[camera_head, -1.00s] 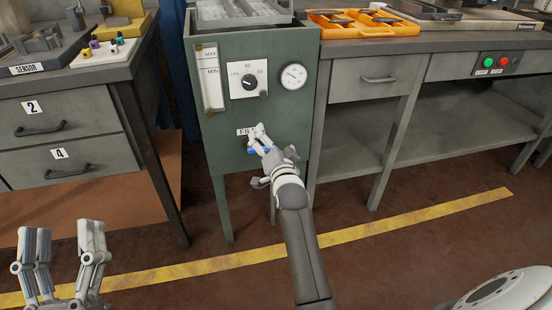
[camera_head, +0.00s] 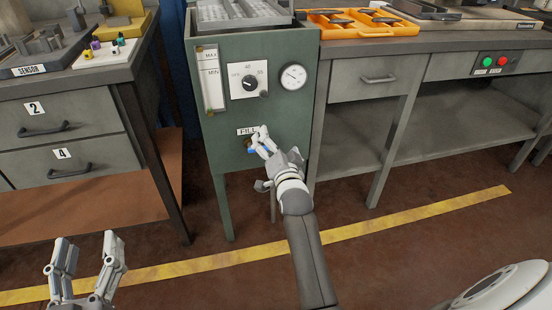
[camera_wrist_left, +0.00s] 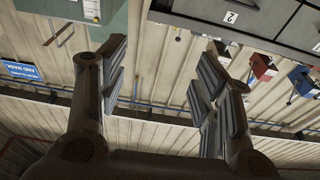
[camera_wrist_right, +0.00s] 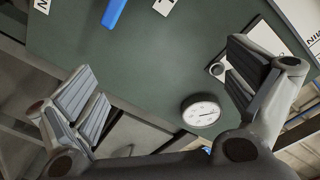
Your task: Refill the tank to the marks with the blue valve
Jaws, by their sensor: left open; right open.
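The green tank cabinet (camera_head: 225,115) stands in the middle of the head view. It has a level gauge (camera_head: 212,90) marked MAX and MIN at its upper left; I cannot read the level. Below the FILL label (camera_head: 247,131) is the blue valve handle (camera_head: 253,150), partly hidden by my right gripper (camera_head: 264,142). That gripper is open in front of the handle; I cannot tell whether it touches it. In the right wrist view the blue handle (camera_wrist_right: 114,14) is at the top edge, beyond the open fingers (camera_wrist_right: 165,85). My left gripper (camera_head: 88,245) is open and empty at lower left.
A rotary selector (camera_head: 249,82) and a round dial gauge (camera_head: 293,76) sit on the panel above the valve. A drawer bench (camera_head: 60,125) stands left, and a workbench with an orange tray (camera_head: 360,31) stands right. The floor in front is clear.

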